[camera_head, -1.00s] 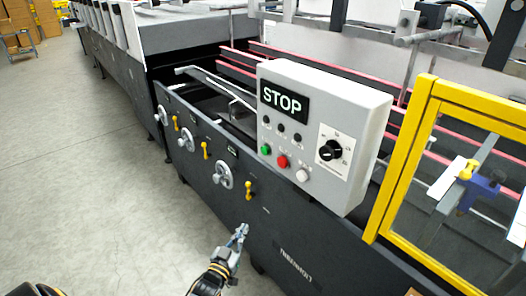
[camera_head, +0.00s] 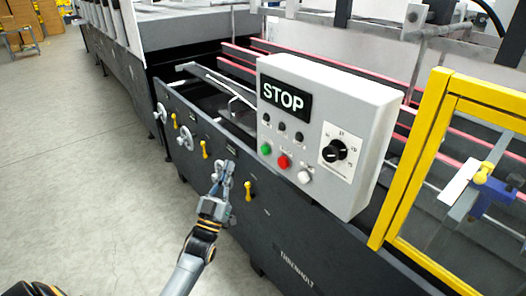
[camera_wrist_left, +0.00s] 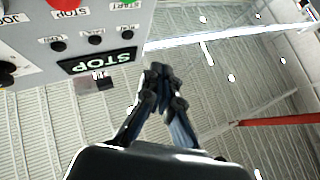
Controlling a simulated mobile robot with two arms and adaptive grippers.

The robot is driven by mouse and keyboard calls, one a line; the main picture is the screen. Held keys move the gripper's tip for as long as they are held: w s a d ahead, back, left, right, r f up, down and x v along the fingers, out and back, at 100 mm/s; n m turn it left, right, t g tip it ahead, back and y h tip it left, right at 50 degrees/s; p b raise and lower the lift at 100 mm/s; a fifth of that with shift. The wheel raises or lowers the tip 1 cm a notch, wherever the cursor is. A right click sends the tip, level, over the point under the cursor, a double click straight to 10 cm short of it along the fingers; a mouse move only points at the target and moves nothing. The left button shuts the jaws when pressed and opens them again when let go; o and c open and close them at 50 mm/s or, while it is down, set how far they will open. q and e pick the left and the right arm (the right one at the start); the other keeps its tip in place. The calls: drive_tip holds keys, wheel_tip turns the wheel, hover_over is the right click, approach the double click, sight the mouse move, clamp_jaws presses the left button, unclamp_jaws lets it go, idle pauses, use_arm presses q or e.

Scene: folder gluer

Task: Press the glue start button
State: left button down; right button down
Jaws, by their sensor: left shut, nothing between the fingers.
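The grey control box (camera_head: 318,130) stands on the machine's side, with a lit STOP display (camera_head: 284,100). Its lower row has a green button (camera_head: 265,149), a red button (camera_head: 283,161) and a white button (camera_head: 304,177). The green one is likely the start button; its label is too small to read in the head view. My left gripper (camera_head: 224,166) is shut and empty, left of and a little below the green button, apart from the box. In the left wrist view the gripper (camera_wrist_left: 158,72) points upward beside the box (camera_wrist_left: 40,30). My right gripper is out of view.
The box also has a black rotary knob (camera_head: 334,151) and several small black buttons. Handwheels and yellow levers (camera_head: 249,191) line the machine's dark side panel. A yellow guard frame (camera_head: 412,160) stands at right. The floor at left is clear.

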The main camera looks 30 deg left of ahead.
sight(265, 150)
use_arm(q)
drive_tip(key=w+d+b, duration=0.3)
drive_tip(key=w, duration=0.5)
drive_tip(key=shift+d+b, duration=0.2)
drive_tip(key=shift+b, duration=0.2)
drive_tip(key=shift+w+f, duration=0.1)
drive_tip(key=shift+w, duration=0.1)
idle(1.0)
drive_tip(key=shift+w+d, duration=0.2)
drive_tip(key=shift+w, duration=0.05)
